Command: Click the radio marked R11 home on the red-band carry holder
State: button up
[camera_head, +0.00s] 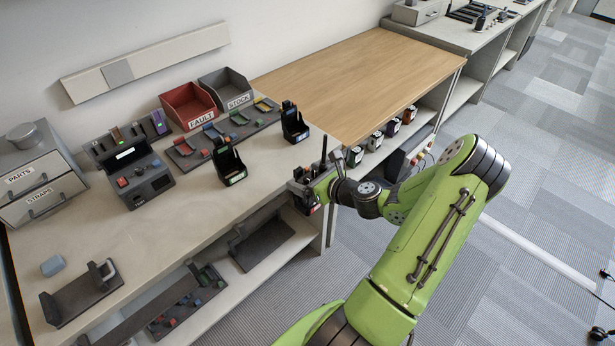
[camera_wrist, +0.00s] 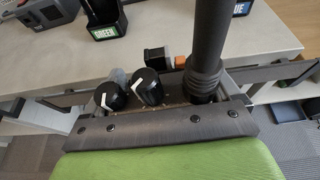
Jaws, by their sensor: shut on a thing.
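My gripper (camera_head: 318,186) is shut on a dark radio (camera_head: 304,174) at the front edge of the grey bench. The radio's two black knobs with white marks (camera_wrist: 130,92) and its thick antenna (camera_wrist: 207,45) show in the wrist view, between my fingers. No R11 marking is readable. Some red (camera_head: 313,209) shows low beneath my gripper; I cannot tell whether it belongs to the radio or a holder. A black holder labelled GREEN (camera_head: 230,166) stands on the bench, also in the wrist view (camera_wrist: 104,22). A holder labelled BLUE (camera_head: 294,124) stands behind it. I cannot identify the red-band holder.
A strip with coloured pieces (camera_head: 222,137), a red FAULT bin (camera_head: 188,107), a grey STOCK bin (camera_head: 226,90) and a dark device (camera_head: 140,180) stand farther back. Several radios (camera_head: 375,141) stand beneath the wooden top (camera_head: 360,75). The front middle of the bench is clear.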

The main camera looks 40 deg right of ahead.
jog(key=o, duration=1.1)
jog(key=p+v, duration=0.3)
jog(key=v, duration=1.2)
jog(key=shift+s, duration=0.35)
jog(key=shift+r, duration=0.1)
jog(key=w+a+r+n+g+y+p, duration=0.1)
jog(key=w+a+r+n+g, duration=0.15)
jog(key=a+n+g, duration=0.45)
jog(key=w+a+r+n+g+y+p, duration=0.15)
jog(key=a+r+n, duration=0.25)
jog(key=a+n, duration=0.75)
jog(key=s+a+r+n+h, duration=0.1)
jog(key=s+a+r+n, duration=0.3)
jog(key=r+n, duration=0.3)
jog(key=s+a+r+n+h, duration=0.2)
jog(key=s+a+r+n, duration=0.2)
jog(key=r+n, duration=0.3)
jog(key=s+n, duration=0.1)
jog(key=n, duration=0.2)
jog(key=shift+s+p, duration=0.25)
jog(key=shift+p, duration=0.1)
